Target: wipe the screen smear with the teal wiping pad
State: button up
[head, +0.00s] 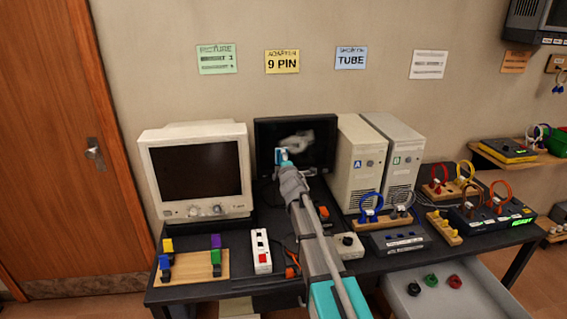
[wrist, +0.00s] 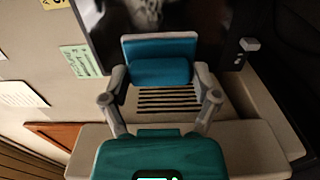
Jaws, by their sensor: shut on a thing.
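The dark flat screen (head: 322,131) stands at the back of the desk, with a pale grey smear (head: 299,142) left of its middle. In the wrist view the screen (wrist: 198,15) and the smear (wrist: 152,8) show at the top edge. My gripper (head: 287,168) is shut on the teal wiping pad (head: 281,156), in front of the screen's lower left part. In the wrist view my gripper (wrist: 162,84) grips the blue-teal pad (wrist: 160,70) from both sides. The pad is just below the smear in the head view; I cannot tell whether it touches the screen.
A cream CRT monitor (head: 196,140) stands close left of the screen. Two beige computer towers (head: 357,165) stand close on its right. A white switch box (head: 261,252), a pegboard with coloured blocks (head: 190,267) and cable stands occupy the desk (head: 240,287). An open drawer (head: 455,307) sticks out front right.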

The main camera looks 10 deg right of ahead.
aim_at(279, 139)
jog(key=shift+w, duration=2.4)
jog(key=shift+w, duration=1.1)
jog(key=shift+r, duration=0.1)
jog(key=shift+s+r+p, duration=0.1)
jog(key=shift+r+p, duration=0.8)
jog(key=shift+p, duration=0.05)
jog(key=shift+r+p, duration=0.9)
jog(key=shift+s, duration=2.85)
